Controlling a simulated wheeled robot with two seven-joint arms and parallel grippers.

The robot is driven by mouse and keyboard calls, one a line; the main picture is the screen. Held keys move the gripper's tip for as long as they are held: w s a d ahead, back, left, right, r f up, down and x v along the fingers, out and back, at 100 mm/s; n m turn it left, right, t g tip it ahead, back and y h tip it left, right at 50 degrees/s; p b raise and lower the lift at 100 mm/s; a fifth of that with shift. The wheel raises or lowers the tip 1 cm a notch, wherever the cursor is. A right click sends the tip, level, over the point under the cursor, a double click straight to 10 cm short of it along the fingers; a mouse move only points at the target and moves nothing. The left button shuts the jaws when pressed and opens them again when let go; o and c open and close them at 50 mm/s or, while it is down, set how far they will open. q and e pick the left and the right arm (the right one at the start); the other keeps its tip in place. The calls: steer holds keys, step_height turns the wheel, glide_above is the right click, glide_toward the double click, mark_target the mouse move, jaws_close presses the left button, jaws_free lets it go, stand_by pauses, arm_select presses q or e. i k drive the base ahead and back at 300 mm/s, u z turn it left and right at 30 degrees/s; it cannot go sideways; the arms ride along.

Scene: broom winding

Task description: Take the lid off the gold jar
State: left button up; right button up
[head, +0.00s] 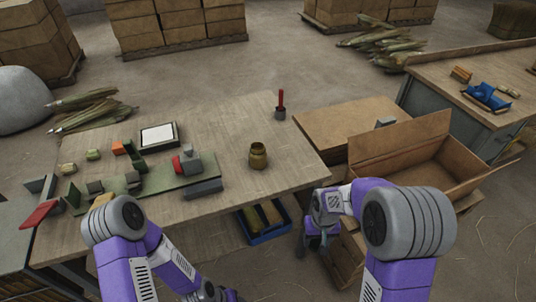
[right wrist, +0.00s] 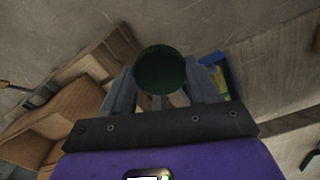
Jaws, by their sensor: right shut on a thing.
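The gold jar (head: 258,156) stands upright on the wooden table, near its right side. Its top looks dark and open, with no lid seen on it. My right gripper (right wrist: 165,82) is shut on a dark green round piece (right wrist: 160,70), which looks like the lid. In the head view this gripper is low, off the table's front right edge and apart from the jar, partly hidden by my own arm. My left arm comes in at the lower left; its fingers are not seen.
On the table (head: 225,115) are a red stick in a grey holder (head: 280,107), a framed white panel (head: 159,135), and a green board (head: 150,181) with blocks. An open cardboard box (head: 375,150) stands to the right. A blue bin (head: 262,238) is below the front edge.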

mark_target(258, 153)
steer(key=k, duration=0.45)
steer(key=z, duration=0.9)
steer(key=i, duration=0.95)
steer(key=u, duration=1.3)
